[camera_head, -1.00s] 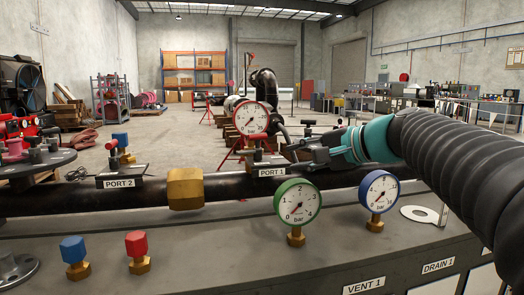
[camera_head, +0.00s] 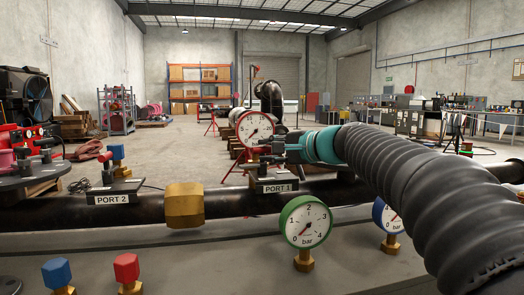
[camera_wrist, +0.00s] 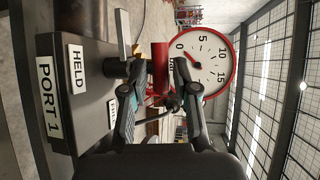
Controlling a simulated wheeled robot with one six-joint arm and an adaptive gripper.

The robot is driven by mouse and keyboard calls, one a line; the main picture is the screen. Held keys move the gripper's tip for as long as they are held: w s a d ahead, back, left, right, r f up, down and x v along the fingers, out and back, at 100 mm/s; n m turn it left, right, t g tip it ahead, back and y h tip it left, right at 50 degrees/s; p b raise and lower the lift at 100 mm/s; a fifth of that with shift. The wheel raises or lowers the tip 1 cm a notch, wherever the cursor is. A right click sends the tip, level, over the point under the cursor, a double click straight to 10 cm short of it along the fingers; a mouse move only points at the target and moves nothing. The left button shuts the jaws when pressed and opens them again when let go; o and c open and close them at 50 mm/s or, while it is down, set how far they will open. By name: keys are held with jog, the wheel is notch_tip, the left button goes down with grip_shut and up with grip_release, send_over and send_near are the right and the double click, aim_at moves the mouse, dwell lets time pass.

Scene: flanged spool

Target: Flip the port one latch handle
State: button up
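The port one block carries a "PORT 1" label (camera_head: 277,188) on the dark pipe; the label also shows sideways in the wrist view (camera_wrist: 48,112). A "HELD" label (camera_wrist: 77,70) lies on its top, and a second label there is partly hidden by a finger. The red latch handle (camera_wrist: 160,65) shows between the two fingers of my gripper (camera_wrist: 156,72), near their tips. Gaps show on both sides of it, so my gripper is open around it. In the head view my gripper (camera_head: 284,148) is just above the block, and the handle is hard to make out.
A red-rimmed gauge (camera_head: 255,128) stands close behind the port one block. A green gauge (camera_head: 305,221) and a partly hidden blue gauge (camera_head: 388,216) stand in front. The port two block (camera_head: 115,193) and a brass collar (camera_head: 184,205) are to the left.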

jog(key=shift+x, duration=1.25)
jog(key=shift+c, duration=0.3)
grip_shut()
